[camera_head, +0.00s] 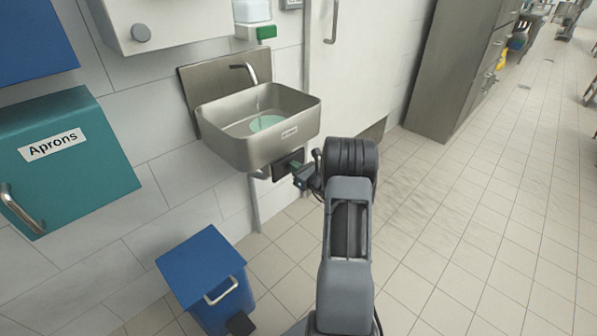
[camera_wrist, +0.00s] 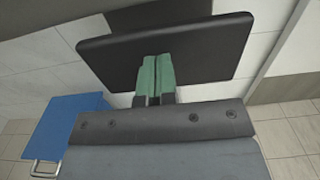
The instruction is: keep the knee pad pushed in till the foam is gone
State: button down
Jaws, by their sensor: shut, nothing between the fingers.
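The knee pad (camera_wrist: 205,50) is a black rectangular plate, seen large in the wrist view, and it also shows below the front of the sink in the head view (camera_head: 288,164). My gripper (camera_wrist: 155,62) is shut, its green fingertips together and against or just before the pad's face; any small gap cannot be told. In the head view my gripper (camera_head: 297,180) is partly hidden by my wrist. The steel sink (camera_head: 285,148) has a thin stream of water from its spout (camera_head: 245,68). Pale green foam (camera_head: 266,123) lies in the basin.
A blue bin (camera_head: 200,265) with a handle stands on the floor left of my arm; it shows at the left in the wrist view (camera_wrist: 65,125). A teal aprons box (camera_head: 70,165) hangs on the wall. A tall steel cabinet (camera_head: 455,65) stands at the right. The tiled floor at right is clear.

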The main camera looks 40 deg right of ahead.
jog(key=shift+w+a+r, duration=0.15)
jog(key=shift+w+a, duration=0.05)
jog(key=shift+w, duration=0.55)
jog(key=shift+w+r, duration=0.1)
jog(key=shift+r, duration=0.05)
dwell(1.1)
jog(key=s+d+p, duration=0.1)
jog(key=s+d, duration=0.1)
jog(key=s, duration=1.2)
jog(key=shift+s+d+f, duration=0.15)
jog(key=shift+d+f, duration=0.15)
